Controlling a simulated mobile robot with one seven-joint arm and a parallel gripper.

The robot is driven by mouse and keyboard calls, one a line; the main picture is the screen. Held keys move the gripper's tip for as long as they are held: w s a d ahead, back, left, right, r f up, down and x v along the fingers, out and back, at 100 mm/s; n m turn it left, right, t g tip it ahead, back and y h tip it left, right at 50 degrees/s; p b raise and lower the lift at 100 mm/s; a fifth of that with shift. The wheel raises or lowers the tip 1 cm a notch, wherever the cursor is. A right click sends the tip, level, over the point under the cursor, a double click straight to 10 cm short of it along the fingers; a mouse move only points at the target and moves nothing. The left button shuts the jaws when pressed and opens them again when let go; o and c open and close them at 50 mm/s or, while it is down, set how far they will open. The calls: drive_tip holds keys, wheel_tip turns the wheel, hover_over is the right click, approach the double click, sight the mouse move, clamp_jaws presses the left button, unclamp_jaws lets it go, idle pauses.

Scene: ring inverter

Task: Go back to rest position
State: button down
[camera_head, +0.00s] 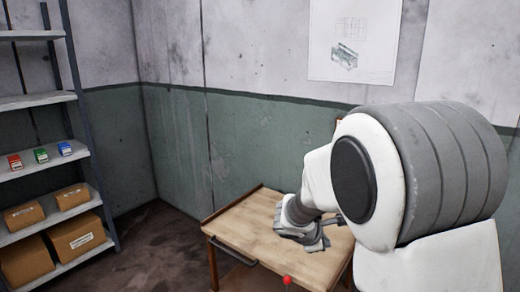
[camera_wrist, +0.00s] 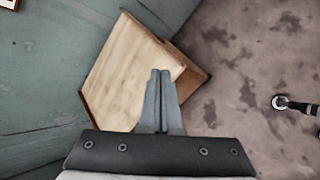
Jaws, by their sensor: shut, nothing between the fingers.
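My gripper (camera_wrist: 160,73) is shut and empty, with its two grey fingers side by side in the wrist view. It is above the wooden table (camera_wrist: 125,75), and bare tabletop shows beyond the fingertips. In the head view my arm reaches over the same table (camera_head: 252,222) from the right. My large upper arm links hide the table's right part there, and the fingers are hard to make out.
A metal shelf (camera_head: 38,101) at the left bears small coloured boxes (camera_head: 41,155) and cardboard boxes (camera_head: 78,236). Green-grey walls stand behind the table. A red knob (camera_head: 287,280) shows at the bottom edge. Brown floor (camera_head: 150,245) between shelf and table is clear.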

drive_tip(key=s+d+r+m+g+y+p, duration=0.25)
drive_tip(key=s+r+m, duration=0.8)
drive_tip(key=s, duration=0.55)
drive_tip(key=s+a+r+m+y, duration=0.1)
drive_tip(key=s+a+r+m, duration=0.1)
drive_tip(key=s, duration=0.4)
drive_tip(key=s+a+r+m+t+y, duration=0.1)
drive_tip(key=s+a+r+m+y, duration=0.1)
drive_tip(key=s, duration=0.4)
drive_tip(key=shift+s+a+m, duration=0.4)
drive_tip(key=shift+a+m, duration=0.2)
drive_tip(key=shift+m, duration=0.55)
